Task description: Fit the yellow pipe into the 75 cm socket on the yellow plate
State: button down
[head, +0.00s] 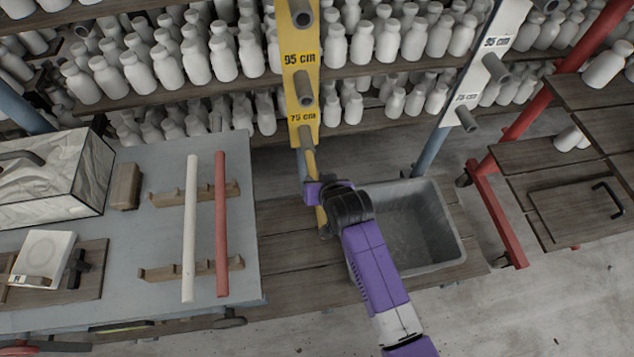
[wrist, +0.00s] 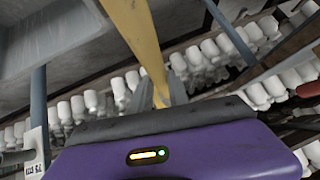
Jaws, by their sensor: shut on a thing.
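The yellow plate (head: 301,70) stands upright at the middle, with a 95 cm label and a 75 cm label. The grey 75 cm socket (head: 306,135) juts out just below its label. My gripper (head: 322,193) is shut on the yellow pipe (head: 311,163), below that socket. The pipe's upper end meets or overlaps the socket in the head view; I cannot tell whether it is inside. Its lower part shows beside my wrist. In the wrist view the pipe (wrist: 140,35) runs from the top edge down behind my purple gripper body.
A white plate (head: 488,62) with similar sockets stands to the right. A grey bin (head: 455,245) is right of my gripper. A white pipe (head: 189,225) and a red pipe (head: 221,225) lie on wooden rests on the left table (head: 150,225). Shelves of white bottles stand behind.

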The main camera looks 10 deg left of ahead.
jog(key=shift+w+a, duration=0.1)
jog(key=shift+w, duration=0.25)
jog(key=c, duration=1.2)
grip_release()
jog(key=v, duration=0.7)
jog(key=shift+s+r, duration=0.25)
